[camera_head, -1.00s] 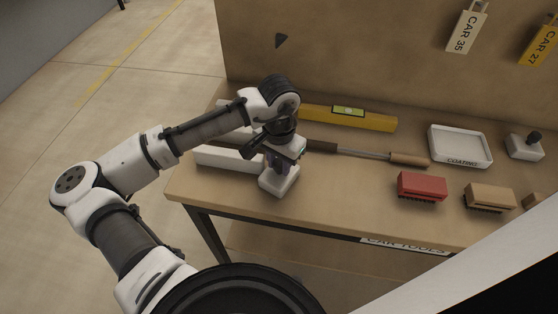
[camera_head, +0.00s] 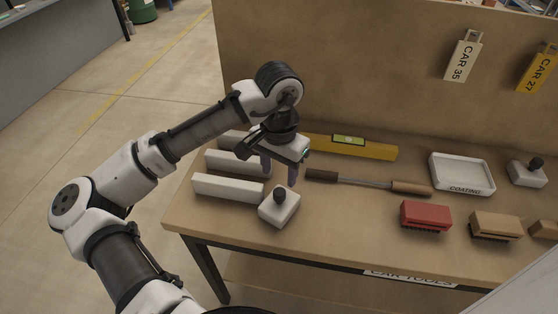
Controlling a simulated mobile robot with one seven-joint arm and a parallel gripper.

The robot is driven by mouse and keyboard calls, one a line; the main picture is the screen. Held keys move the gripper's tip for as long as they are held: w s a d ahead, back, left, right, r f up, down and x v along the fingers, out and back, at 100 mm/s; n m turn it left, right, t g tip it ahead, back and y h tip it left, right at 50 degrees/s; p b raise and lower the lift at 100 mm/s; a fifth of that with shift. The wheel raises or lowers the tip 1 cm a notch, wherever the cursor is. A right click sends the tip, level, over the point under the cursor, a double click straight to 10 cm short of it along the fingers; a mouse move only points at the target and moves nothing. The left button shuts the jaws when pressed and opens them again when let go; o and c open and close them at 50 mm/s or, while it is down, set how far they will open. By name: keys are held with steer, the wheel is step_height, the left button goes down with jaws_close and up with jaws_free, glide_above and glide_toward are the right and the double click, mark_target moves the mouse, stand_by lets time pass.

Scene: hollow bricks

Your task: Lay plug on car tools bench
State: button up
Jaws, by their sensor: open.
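The plug, a white block with a dark round knob (camera_head: 279,206), rests upright on the car tools bench (camera_head: 350,225) near its front left part. My gripper (camera_head: 279,172) is open and empty, just above and behind the plug, clear of its knob. A second, similar plug (camera_head: 527,173) stands at the right of the bench, beside the coating tray.
White bars (camera_head: 228,188) lie left of the plug. Behind are a yellow level (camera_head: 365,150) and a tool with brown handles (camera_head: 365,182). A coating tray (camera_head: 461,173), red brush (camera_head: 426,215) and tan brush (camera_head: 494,225) lie to the right. Bare bench lies right of the plug.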

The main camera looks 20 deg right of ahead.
steer(key=shift+r, duration=1.9)
steer(key=shift+d, duration=0.1)
